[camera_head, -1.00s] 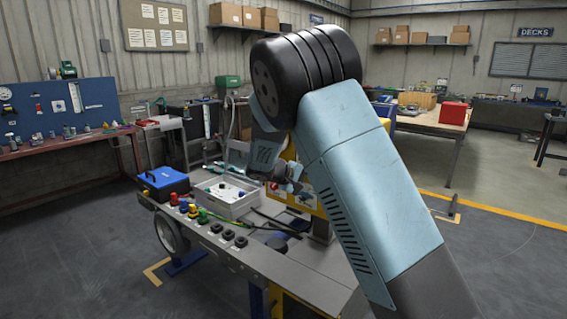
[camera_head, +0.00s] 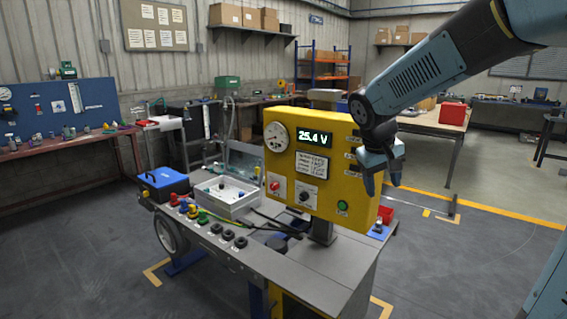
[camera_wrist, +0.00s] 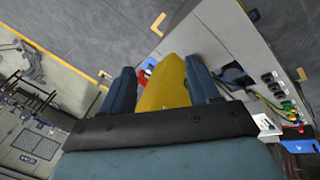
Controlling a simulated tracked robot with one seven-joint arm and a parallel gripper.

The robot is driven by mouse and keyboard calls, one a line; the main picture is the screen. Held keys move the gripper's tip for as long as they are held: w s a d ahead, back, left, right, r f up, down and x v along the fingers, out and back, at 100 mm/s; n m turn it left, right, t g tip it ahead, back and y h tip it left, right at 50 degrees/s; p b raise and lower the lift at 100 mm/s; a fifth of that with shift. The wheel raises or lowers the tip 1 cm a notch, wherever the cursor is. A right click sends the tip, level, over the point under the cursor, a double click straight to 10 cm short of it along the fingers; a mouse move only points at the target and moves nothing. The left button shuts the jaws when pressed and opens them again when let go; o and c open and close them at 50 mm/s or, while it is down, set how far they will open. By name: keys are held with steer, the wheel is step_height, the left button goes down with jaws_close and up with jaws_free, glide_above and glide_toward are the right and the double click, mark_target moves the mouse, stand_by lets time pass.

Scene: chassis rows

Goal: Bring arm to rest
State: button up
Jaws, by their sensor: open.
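My gripper (camera_head: 382,184) hangs from my raised blue-grey arm on the right of the head view. Its fingers point down and are apart, with nothing seen between them. It appears in front of the right end of a yellow panel box (camera_head: 290,165) with a gauge and a display reading 25.4 V. I cannot tell the gap between them. In the wrist view the two blue fingers (camera_wrist: 161,90) stand apart, and the yellow box (camera_wrist: 168,85) shows between and beyond them.
The yellow box stands on a grey wheeled chassis bench (camera_head: 262,262). A white tray (camera_head: 240,205), a blue case (camera_head: 163,183) and coloured knobs (camera_head: 190,212) are on its left. A wooden table with a red box (camera_head: 453,113) stands behind right. Floor on the right is mostly clear.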

steer(key=s+r+m+t+y, duration=0.2)
steer(key=s+y, duration=0.1)
steer(key=s, duration=1.7)
steer(key=shift+a+r+t, duration=0.15)
steer(key=shift+r+t, duration=0.1)
steer(key=shift+t, duration=0.15)
